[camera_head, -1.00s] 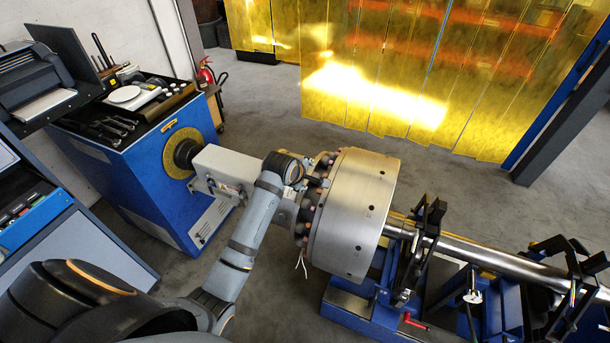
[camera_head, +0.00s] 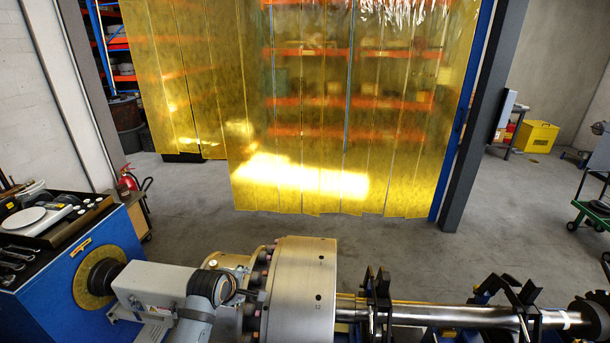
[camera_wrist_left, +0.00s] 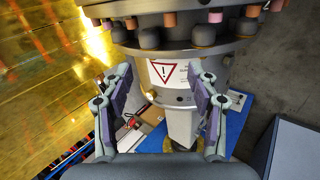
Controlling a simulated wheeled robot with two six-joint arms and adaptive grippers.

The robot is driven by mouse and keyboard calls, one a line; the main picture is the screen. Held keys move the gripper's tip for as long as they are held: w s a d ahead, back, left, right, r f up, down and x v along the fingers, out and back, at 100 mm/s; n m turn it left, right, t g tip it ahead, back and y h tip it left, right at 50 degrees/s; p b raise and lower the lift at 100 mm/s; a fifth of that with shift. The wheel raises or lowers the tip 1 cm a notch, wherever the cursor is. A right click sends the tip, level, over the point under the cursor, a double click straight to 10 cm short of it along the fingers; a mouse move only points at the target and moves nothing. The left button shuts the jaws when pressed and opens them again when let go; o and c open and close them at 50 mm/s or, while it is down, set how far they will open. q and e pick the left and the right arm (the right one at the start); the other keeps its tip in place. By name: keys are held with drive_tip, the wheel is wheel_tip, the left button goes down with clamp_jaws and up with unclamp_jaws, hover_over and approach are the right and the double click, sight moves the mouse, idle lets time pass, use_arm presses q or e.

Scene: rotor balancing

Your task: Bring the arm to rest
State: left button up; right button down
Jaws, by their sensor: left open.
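My left arm rises from the bottom edge of the head view, its round wrist beside the bolted flange of a large steel rotor drum (camera_head: 305,290). My left gripper (camera_head: 240,294) is small and partly hidden there. In the left wrist view, its two padded fingers stand apart and the gripper (camera_wrist_left: 160,90) is open. Between and beyond them is a grey housing with a red-and-white warning label (camera_wrist_left: 164,73). Nothing is seen held; whether a finger touches the housing I cannot tell. My right gripper is out of view.
A blue machine (camera_head: 112,232) with tools and a white round scale on top stands at left. A steel shaft (camera_head: 440,314) runs right from the drum through black supports. A yellow strip curtain (camera_head: 300,120) hangs behind. The grey floor (camera_head: 420,250) between is clear.

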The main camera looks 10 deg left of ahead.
use_arm(q)
drive_tip(key=s+f+m+g, duration=0.2)
drive_tip(key=s+m, duration=0.7)
drive_tip(key=s, duration=0.4)
drive_tip(key=s+f+m+g, duration=0.25)
drive_tip(key=s+m, duration=0.65)
drive_tip(key=s, duration=0.5)
wheel_tip(320, 180, down, 29)
drive_tip(key=s+a+g+b, duration=0.1)
drive_tip(key=s+a+b, duration=0.1)
drive_tip(key=a, duration=0.1)
drive_tip(key=s+a+f+g, duration=0.1)
drive_tip(key=s+f, duration=1.5)
drive_tip(key=s, duration=0.2)
drive_tip(key=shift+f+n+y+b, duration=0.3)
drive_tip(key=shift+f+n+b, duration=0.05)
drive_tip(key=shift+n+b, duration=0.05)
